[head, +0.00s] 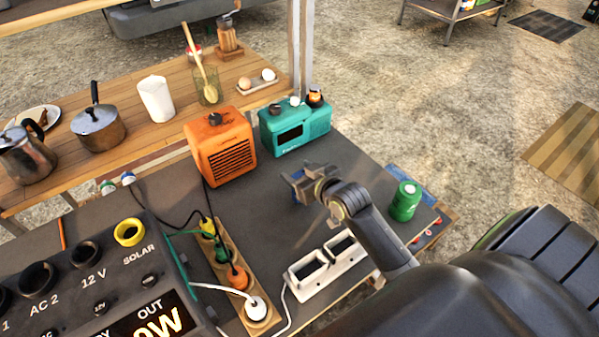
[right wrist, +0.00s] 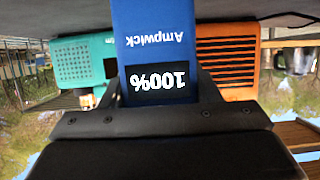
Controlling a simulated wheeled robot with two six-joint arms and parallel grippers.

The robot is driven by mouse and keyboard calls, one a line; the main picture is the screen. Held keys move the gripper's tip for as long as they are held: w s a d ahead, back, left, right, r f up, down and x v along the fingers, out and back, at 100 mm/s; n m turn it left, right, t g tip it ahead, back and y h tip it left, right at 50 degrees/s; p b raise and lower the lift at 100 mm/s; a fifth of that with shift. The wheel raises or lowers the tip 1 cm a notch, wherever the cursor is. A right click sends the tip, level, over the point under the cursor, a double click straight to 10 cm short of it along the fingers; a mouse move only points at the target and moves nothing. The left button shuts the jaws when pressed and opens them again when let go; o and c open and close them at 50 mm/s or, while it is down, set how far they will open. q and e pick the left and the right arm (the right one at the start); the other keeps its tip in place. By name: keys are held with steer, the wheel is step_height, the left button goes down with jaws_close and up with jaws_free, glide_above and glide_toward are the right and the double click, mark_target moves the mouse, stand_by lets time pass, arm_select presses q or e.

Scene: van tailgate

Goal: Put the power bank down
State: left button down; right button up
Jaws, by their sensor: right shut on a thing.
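My right gripper (head: 308,184) is over the dark grey tabletop (head: 335,220), in front of the teal radio and right of the orange box. It is shut on the blue power bank (right wrist: 155,35). In the right wrist view the power bank reads "Ampwick" and "100%", upside down, and stands between the two fingers. In the head view the gripper hides most of it. I cannot tell whether its lower end touches the tabletop. My left gripper is not in view.
The orange box (head: 222,150) and teal radio (head: 300,128) stand behind. A white two-slot dock (head: 318,268), a wooden power strip (head: 222,262) with several plugs and a green can (head: 405,201) are nearby. A large power station (head: 95,270) fills the lower left.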

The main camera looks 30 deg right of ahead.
steer(key=shift+f, duration=0.1)
steer(key=o, duration=1.1)
steer(key=shift+s+r, duration=0.15)
steer(key=shift+r, duration=0.05)
steer(key=v, duration=1.1)
steer(key=shift+s+r, duration=0.1)
steer(key=shift+s, duration=0.25)
